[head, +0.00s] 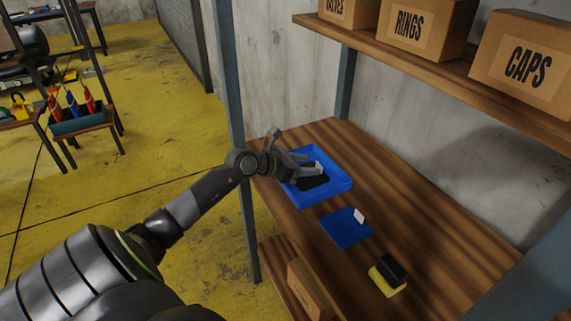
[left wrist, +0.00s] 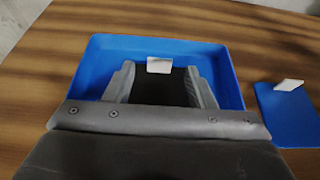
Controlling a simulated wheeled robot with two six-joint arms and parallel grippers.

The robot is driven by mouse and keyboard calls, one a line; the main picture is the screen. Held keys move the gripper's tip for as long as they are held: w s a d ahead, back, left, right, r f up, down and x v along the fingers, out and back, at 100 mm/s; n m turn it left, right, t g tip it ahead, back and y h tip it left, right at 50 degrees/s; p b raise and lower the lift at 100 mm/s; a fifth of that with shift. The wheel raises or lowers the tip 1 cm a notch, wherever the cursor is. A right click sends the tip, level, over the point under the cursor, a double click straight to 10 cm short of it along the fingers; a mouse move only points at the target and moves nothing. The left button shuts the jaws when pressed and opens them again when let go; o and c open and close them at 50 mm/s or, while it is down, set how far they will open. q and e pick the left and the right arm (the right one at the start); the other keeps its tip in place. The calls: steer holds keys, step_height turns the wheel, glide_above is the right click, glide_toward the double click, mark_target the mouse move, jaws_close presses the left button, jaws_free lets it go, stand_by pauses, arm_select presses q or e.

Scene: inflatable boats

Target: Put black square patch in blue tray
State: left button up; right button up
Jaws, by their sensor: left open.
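The blue tray (head: 333,195) sits on the wooden shelf near its far left end. The black square patch (head: 314,184) with a white tab (head: 319,167) lies inside the tray. My left gripper (head: 310,168) is over the tray, beside the patch. In the left wrist view, the open fingers of the left gripper (left wrist: 160,73) stand on either side of the black patch (left wrist: 160,88), inside the blue tray (left wrist: 232,78). The fingers look apart from the patch, and its near part is hidden by the gripper body. My right gripper is not in view.
A blue square patch (head: 343,230) with a white tab lies in front of the tray. A yellow sponge-like block (head: 388,283) with a black top (head: 393,265) lies nearer. Cardboard boxes (head: 407,28) stand on the upper shelf. The right of the shelf is clear.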

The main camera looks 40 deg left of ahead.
arm_select(q)
steer(key=v, duration=0.8)
steer(key=shift+s, duration=0.2)
